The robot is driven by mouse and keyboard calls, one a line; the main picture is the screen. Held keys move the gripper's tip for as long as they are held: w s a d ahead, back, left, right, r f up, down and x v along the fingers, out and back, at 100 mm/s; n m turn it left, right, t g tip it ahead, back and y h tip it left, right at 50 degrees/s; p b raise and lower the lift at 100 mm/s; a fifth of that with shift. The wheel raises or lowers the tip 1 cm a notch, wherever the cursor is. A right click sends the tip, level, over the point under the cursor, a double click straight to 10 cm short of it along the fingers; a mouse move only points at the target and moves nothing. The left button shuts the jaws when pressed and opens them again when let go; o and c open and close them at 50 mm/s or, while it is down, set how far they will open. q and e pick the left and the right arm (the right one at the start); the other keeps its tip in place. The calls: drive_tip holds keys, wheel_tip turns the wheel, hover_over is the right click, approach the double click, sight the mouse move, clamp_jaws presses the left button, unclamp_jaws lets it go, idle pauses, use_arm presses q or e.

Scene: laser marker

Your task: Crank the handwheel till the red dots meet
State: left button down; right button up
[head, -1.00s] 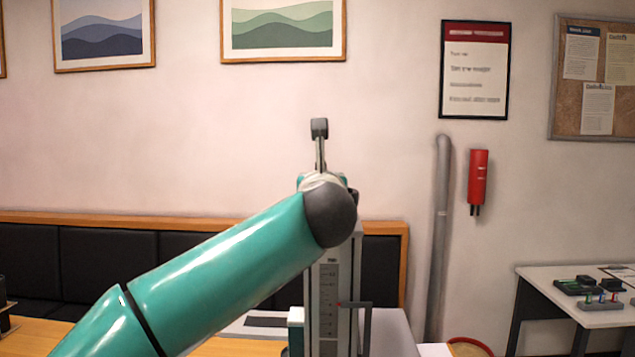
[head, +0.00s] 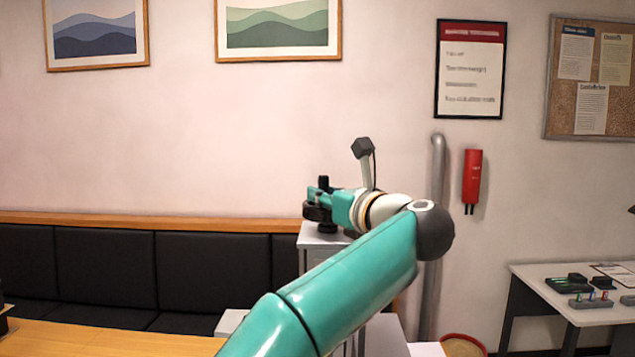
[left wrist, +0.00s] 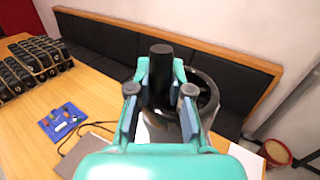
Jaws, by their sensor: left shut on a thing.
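The black handwheel (head: 314,213) sits flat on top of the grey marker column (head: 318,238). Its rim also shows in the left wrist view (left wrist: 212,100), to the right of the fingers. An upright black crank handle (left wrist: 160,72) stands between the fingers of my left gripper (left wrist: 160,92), which is shut on it. In the head view my left gripper (head: 332,203) reaches the wheel from the right, and the handle (head: 323,184) rises just above it. My left arm covers most of the column, its scale and any red dots. My right gripper is not in view.
A black padded bench (head: 205,268) runs along the wall behind a wooden table (head: 110,342). The left wrist view shows a blue tray (left wrist: 63,122) and racks of dark items (left wrist: 30,65) on the table. A white side table (head: 550,275) stands at the right.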

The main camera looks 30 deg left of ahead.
use_arm(q)
drive_tip(key=shift+w+d+n+g+y+p, duration=0.1)
drive_tip(key=shift+d+n+g+y+p, duration=0.15)
drive_tip(key=shift+n+g+p, duration=0.55)
drive_tip(key=shift+w+d+n+g+y+p, duration=0.15)
drive_tip(key=shift+n+g+y+p, duration=0.3)
drive_tip(key=shift+g, duration=0.65)
drive_tip(key=shift+s, duration=0.1)
drive_tip(key=c, duration=1.1)
unclamp_jaws()
drive_tip(key=shift+o, duration=0.2)
drive_tip(key=shift+d, duration=0.1)
drive_tip(key=v, duration=1.1)
drive_tip(key=shift+d, duration=0.4)
